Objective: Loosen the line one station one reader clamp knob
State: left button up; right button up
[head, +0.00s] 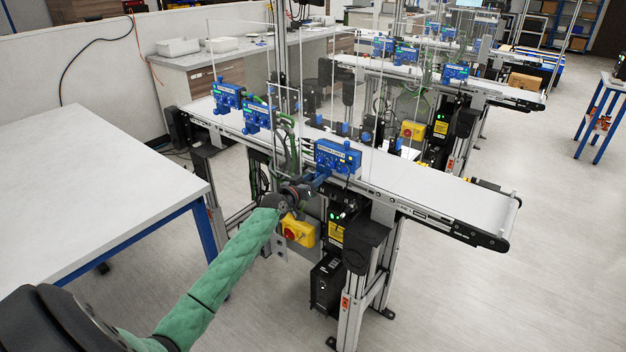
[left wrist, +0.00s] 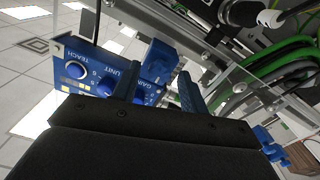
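The nearest blue reader box (head: 338,157) sits at the near edge of the closest conveyor in the head view. My left arm reaches up to it, with my left gripper (head: 318,182) just below and left of the box. In the left wrist view the reader's panel (left wrist: 92,72), with knobs and lettering such as TEACH, UNIT and GAIN, lies left of the fingers. My left gripper (left wrist: 158,92) has its fingers apart. A blue block (left wrist: 158,58) shows beyond and between the fingertips; contact cannot be told. The clamp knob itself is not clearly visible. My right gripper is out of view.
The white belt (head: 430,192) runs past the reader. Other blue boxes (head: 257,116) stand farther along it. A yellow switch box (head: 298,231) hangs below my left gripper. A white table (head: 90,185) stands at left. Green cables (left wrist: 265,85) run close by on the right in the wrist view.

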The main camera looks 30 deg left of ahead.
pick_arm(q)
jog(key=c, duration=0.8)
